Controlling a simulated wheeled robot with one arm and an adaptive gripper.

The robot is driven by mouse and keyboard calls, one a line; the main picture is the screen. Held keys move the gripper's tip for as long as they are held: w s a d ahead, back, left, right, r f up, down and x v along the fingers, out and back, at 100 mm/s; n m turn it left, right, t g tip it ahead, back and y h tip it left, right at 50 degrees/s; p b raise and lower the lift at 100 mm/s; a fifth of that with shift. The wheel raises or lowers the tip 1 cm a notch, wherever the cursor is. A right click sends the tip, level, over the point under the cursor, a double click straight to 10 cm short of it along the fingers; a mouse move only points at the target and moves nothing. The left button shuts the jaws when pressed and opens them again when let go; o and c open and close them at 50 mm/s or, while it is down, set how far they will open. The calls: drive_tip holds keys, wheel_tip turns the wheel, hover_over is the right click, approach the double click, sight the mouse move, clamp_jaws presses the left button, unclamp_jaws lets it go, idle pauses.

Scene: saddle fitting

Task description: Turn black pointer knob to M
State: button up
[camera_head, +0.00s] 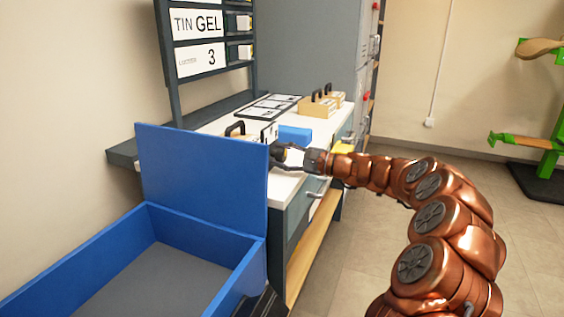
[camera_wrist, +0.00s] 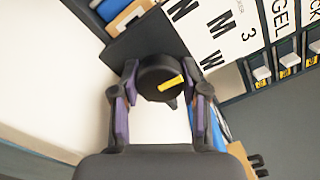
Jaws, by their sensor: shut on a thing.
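The black pointer knob (camera_wrist: 152,72) is round, with a yellow mark (camera_wrist: 170,83) on its face. It sits between the two fingers of my gripper (camera_wrist: 158,95), which are shut on its sides. In the wrist view the yellow mark slants slightly up to the right, roughly towards the letter W (camera_wrist: 212,61). The letter M (camera_wrist: 221,22) is further up on the same white label, beside N (camera_wrist: 183,9). In the head view my gripper (camera_head: 284,156) is at the front of the white worktop; the knob is not clearly seen there.
A blue box (camera_head: 200,234) with a tall upright panel stands in the left foreground, close to my gripper. The white worktop (camera_head: 232,122) holds a blue block (camera_head: 295,134) and wooden blocks with black handles (camera_head: 318,107). A sign rack (camera_head: 204,62) stands behind.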

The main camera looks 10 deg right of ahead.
drive_tip(key=shift+f+n, duration=0.1)
drive_tip(key=shift+n, duration=0.2)
idle(0.4)
drive_tip(key=o, duration=1.1)
drive_tip(key=shift+o, duration=0.2)
drive_tip(key=v, duration=1.2)
